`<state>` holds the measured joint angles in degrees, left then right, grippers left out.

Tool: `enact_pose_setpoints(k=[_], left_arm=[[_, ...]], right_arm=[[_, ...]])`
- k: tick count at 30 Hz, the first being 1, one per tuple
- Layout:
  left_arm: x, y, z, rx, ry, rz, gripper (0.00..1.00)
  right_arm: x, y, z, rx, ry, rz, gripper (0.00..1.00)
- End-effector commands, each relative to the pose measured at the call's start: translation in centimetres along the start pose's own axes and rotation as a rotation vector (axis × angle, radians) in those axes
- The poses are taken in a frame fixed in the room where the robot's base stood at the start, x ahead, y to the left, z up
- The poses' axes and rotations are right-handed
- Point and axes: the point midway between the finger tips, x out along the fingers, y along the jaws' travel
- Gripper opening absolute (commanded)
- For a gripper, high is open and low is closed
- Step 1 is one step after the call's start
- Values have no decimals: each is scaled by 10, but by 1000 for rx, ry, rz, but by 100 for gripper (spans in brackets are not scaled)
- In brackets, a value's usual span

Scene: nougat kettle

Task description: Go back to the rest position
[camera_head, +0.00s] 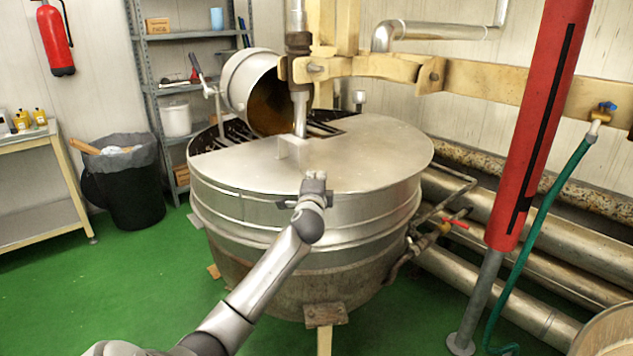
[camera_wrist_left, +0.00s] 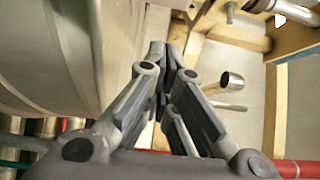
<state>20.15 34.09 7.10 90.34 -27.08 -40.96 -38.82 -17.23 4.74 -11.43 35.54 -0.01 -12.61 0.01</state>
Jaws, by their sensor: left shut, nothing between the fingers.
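My left gripper (camera_head: 315,182) is shut and empty. In the head view it is at the front edge of the big metal kettle (camera_head: 305,210), by the rim of its flat lid (camera_head: 365,155). I cannot tell whether it touches the lid. My left arm reaches up to it from the bottom left. In the left wrist view the fingers (camera_wrist_left: 167,65) run close together with nothing between them. A large pale curved surface fills the left of that view. My right gripper is in neither view.
A tilted metal pot (camera_head: 248,85) hangs at the kettle's back left. A red post (camera_head: 535,130) stands on the right, beside thick pipes (camera_head: 560,240) and a green hose (camera_head: 520,245). A black bin (camera_head: 125,185) and a shelf (camera_head: 190,35) are at left. Green floor (camera_head: 120,285) is clear at lower left.

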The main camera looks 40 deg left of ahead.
Motion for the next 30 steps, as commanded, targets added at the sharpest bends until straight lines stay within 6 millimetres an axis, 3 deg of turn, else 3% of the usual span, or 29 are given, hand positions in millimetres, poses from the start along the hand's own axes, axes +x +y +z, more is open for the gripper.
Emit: enact_pose_setpoints(k=[11,14,17,20,23,27,30], left_arm=[[-6,2,-1,-2,1,4,0],[-16,17,-8,-24,11,35,0],[-41,54,-23,-81,29,115,0],[-84,105,-42,-170,45,242,0],[-139,157,-57,-271,44,394,0],[-226,218,-71,-406,15,622,0],[-294,251,-74,-496,-28,788,0]], right_arm=[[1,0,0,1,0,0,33],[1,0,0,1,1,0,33],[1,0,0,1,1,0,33],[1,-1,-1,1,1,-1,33],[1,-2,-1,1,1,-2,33],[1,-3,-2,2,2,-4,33],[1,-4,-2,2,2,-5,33]])
